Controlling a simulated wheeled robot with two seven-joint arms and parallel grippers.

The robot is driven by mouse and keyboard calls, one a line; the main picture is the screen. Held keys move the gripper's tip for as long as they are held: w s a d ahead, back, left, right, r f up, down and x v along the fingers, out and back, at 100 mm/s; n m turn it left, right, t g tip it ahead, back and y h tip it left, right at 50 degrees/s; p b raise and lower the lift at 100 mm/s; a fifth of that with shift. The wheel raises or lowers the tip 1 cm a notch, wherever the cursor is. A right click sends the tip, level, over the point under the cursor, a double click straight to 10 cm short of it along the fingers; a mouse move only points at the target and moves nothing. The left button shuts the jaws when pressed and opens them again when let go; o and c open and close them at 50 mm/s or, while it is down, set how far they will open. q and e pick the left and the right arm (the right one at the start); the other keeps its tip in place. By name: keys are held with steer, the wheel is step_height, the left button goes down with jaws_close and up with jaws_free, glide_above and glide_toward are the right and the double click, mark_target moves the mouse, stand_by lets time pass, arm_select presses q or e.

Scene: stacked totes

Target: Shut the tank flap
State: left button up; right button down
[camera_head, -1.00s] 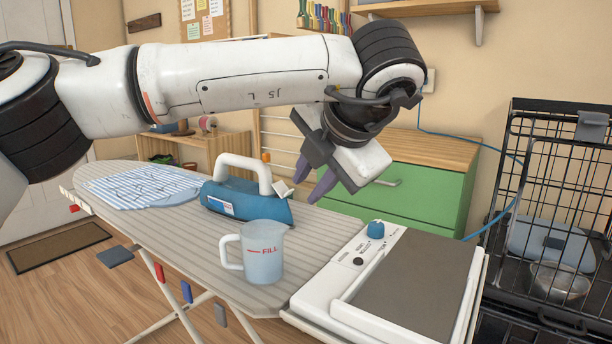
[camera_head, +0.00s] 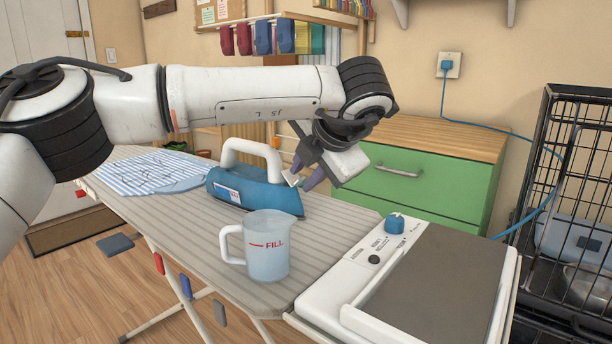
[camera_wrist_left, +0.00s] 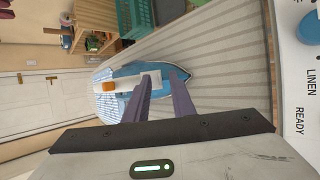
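The blue iron (camera_head: 240,190) with a white handle stands on the striped ironing board (camera_head: 190,240). Its small white tank flap (camera_head: 291,178) stands up, tilted, near the nose. My left gripper (camera_head: 303,176) is at the iron's nose, its purple fingers apart and right beside the flap. I cannot tell whether they touch it. In the left wrist view the two fingers (camera_wrist_left: 162,78) reach over the blue nose of the iron (camera_wrist_left: 158,84) with a gap between them, and a white piece shows by the left fingertip. My right gripper is not in view.
A folded striped cloth (camera_head: 150,172) lies at the board's left end. A white unit with a blue knob (camera_head: 395,223) is at the right. A green drawer cabinet (camera_head: 420,185) and a black wire crate (camera_head: 565,170) stand behind.

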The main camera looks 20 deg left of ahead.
arm_select(q)
jaws_close()
